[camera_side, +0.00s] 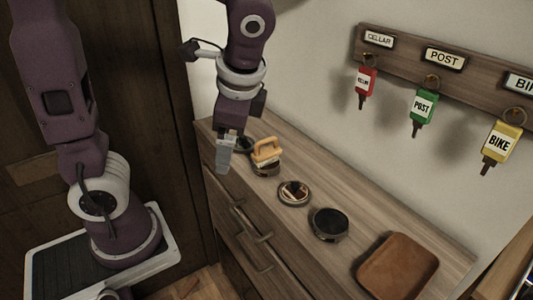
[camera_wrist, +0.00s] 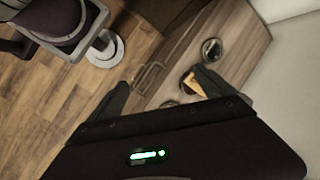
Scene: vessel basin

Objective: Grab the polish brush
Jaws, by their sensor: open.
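The polish brush (camera_side: 267,150) has a yellow arched handle and sits at a small round dish or tin (camera_side: 264,170) on the dresser top; I cannot tell whether it rests on or in it. My gripper (camera_side: 225,160) points down just left of the brush in the side view, apart from it and empty. In the wrist view, my gripper's two dark fingers (camera_wrist: 160,82) are spread wide. A strip of the brush (camera_wrist: 194,84) shows beside the right finger, which hides the rest.
Other round tins (camera_side: 294,193) (camera_side: 328,224) and a brown leather tray (camera_side: 398,267) line the wooden dresser (camera_side: 440,243). Another round tin (camera_side: 243,145) stands behind my gripper. A key rack (camera_side: 480,77) with red, green and yellow tags hangs on the wall.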

